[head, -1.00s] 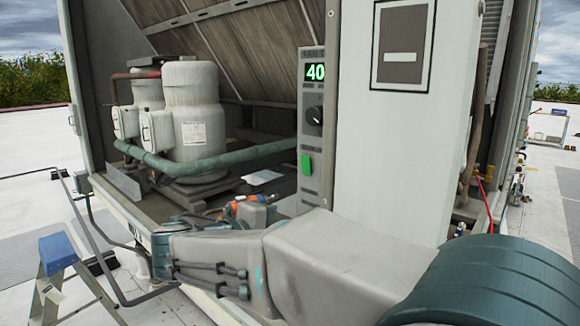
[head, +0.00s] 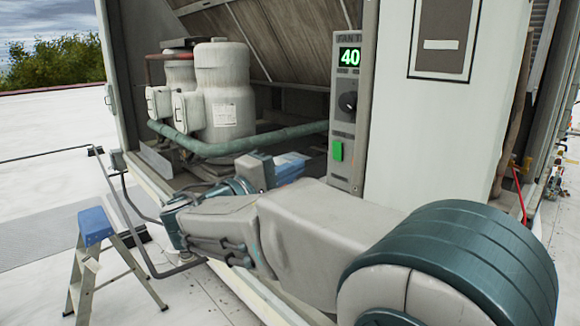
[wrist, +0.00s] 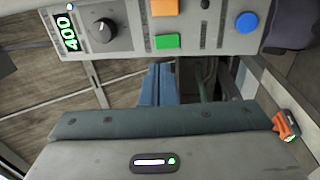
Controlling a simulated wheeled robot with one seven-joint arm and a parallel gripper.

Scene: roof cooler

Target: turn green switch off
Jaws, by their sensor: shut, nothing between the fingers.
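The green switch (head: 337,150) is a small lit rectangle low on the grey control panel (head: 344,178). In the wrist view the panel appears turned sideways, and the green switch (wrist: 167,41) lies along its lower edge. My gripper (head: 304,160) is in front of the compressor bay, left of the panel, its blue fingers pointing towards it. In the wrist view the closed fingers of my gripper (wrist: 158,66) are together and empty, just below the green switch in the picture. I cannot tell whether they touch it.
A knob (wrist: 103,31), an orange switch (wrist: 165,7) and a blue button (wrist: 246,22) share the panel. Compressor tanks (head: 224,90) and a green pipe (head: 235,147) stand left of it. A stepladder (head: 97,226) stands at lower left.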

